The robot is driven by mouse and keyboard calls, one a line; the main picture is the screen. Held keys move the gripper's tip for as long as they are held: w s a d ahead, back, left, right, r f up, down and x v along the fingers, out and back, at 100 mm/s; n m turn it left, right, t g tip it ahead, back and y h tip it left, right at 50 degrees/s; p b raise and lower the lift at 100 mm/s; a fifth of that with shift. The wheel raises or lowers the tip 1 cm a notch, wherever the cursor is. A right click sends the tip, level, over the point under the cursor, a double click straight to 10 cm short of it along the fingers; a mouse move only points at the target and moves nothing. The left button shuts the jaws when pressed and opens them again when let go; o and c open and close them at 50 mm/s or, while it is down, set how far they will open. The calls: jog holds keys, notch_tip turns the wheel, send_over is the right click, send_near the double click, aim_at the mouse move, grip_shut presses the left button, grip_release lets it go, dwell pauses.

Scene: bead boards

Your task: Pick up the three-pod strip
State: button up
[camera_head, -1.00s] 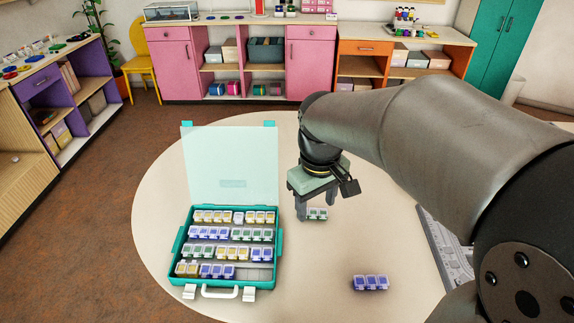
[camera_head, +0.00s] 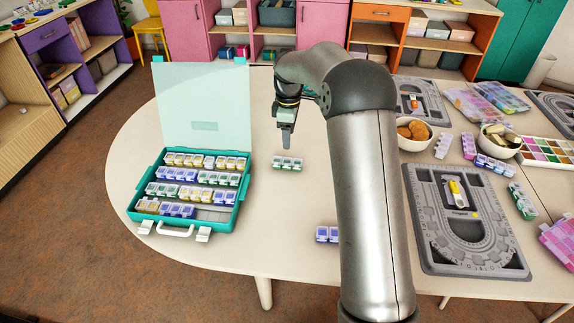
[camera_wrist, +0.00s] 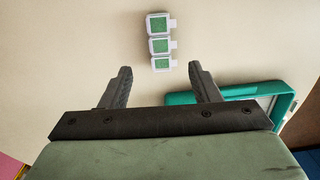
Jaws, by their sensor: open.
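A strip of three white pods with green tops (camera_wrist: 160,42) lies on the table in the wrist view, just beyond my fingertips and roughly in line with the gap between them. The strip also shows in the head view (camera_head: 287,163), right of the teal case. My gripper (camera_wrist: 160,70) is open and empty. In the head view my gripper (camera_head: 286,146) points down above the table, close behind the strip. A blue-purple strip (camera_head: 327,234) lies nearer the front edge, its right end possibly hidden by my arm.
The open teal case (camera_head: 240,207) holds several rows of pods, its clear lid (camera_head: 205,105) upright. A grey bead board (camera_head: 490,260), a bowl of brown pieces (camera_head: 425,141) and other strips lie to the right. Table around the green strip is clear.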

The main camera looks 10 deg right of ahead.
send_over(287, 160)
jog(key=f, duration=0.4)
jog(key=shift+s+d+f, duration=0.2)
jog(key=shift+d+f, duration=0.05)
jog(key=shift+f, duration=0.15)
jog(key=shift+a+f, duration=0.2)
jog(key=shift+f, duration=2.5)
jog(key=shift+w, duration=0.1)
jog(key=c, duration=0.9)
